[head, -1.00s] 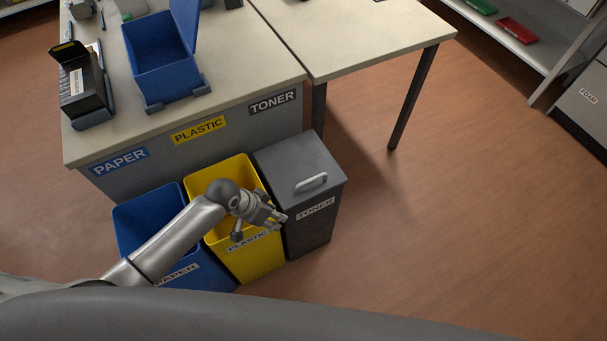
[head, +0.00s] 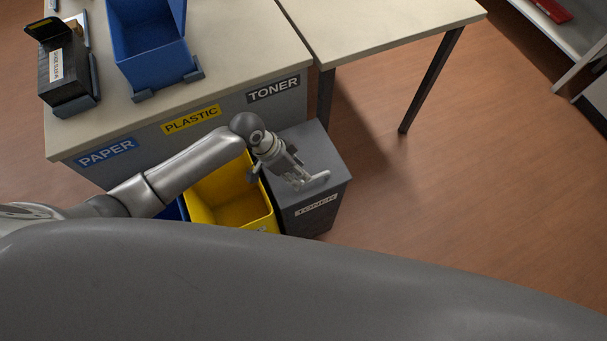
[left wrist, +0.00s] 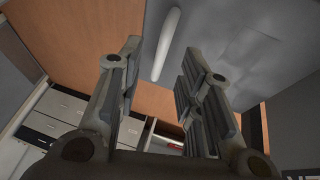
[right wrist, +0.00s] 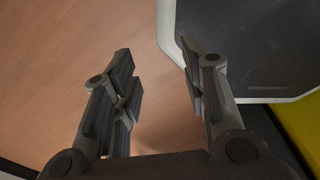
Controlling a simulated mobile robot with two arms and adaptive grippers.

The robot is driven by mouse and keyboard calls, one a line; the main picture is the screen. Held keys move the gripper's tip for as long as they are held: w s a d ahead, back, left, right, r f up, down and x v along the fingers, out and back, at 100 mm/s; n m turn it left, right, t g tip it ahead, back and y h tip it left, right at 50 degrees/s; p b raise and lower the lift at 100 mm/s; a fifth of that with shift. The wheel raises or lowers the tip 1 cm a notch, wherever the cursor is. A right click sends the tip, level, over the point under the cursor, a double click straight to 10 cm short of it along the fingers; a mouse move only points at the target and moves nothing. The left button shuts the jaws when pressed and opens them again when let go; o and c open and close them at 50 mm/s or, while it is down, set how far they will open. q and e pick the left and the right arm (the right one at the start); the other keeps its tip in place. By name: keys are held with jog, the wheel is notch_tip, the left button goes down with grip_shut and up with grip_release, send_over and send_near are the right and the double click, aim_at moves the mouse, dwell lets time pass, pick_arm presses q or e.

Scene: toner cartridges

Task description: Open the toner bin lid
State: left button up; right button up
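The grey toner bin (head: 309,217) stands at the right end of the bin row, with its lid (head: 318,146) down. The lid's pale bar handle (head: 316,181) is near its front edge. My left gripper (head: 299,180) is over the lid, beside the handle, and partly covers it. In the left wrist view, the left gripper (left wrist: 161,50) is open, and the handle (left wrist: 166,42) shows between and beyond its fingertips, not clamped. The grey lid (left wrist: 235,45) fills the upper right there. My right gripper (right wrist: 156,51) is open and empty in the right wrist view, and outside the head view.
The yellow plastic bin (head: 232,190) is open, left of the toner bin; the blue paper bin is mostly hidden by my arm. A table (head: 225,70) with a blue box (head: 150,55) and a black cartridge (head: 65,72) stands behind. Floor (head: 450,190) is free at right.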

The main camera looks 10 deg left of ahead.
pick_arm(q)
jog(key=x, duration=0.3)
jog(key=shift+w, duration=0.15)
jog(key=shift+d+f, duration=0.2)
jog(key=shift+f, duration=0.5)
jog(key=shift+d+f, duration=0.1)
jog(key=shift+f, duration=0.05)
jog(key=shift+w, duration=0.1)
jog(key=shift+c, duration=0.8)
jog(key=c, duration=0.4)
grip_shut()
pick_arm(e)
jog(key=shift+w+a, duration=0.15)
jog(key=shift+w, duration=0.7)
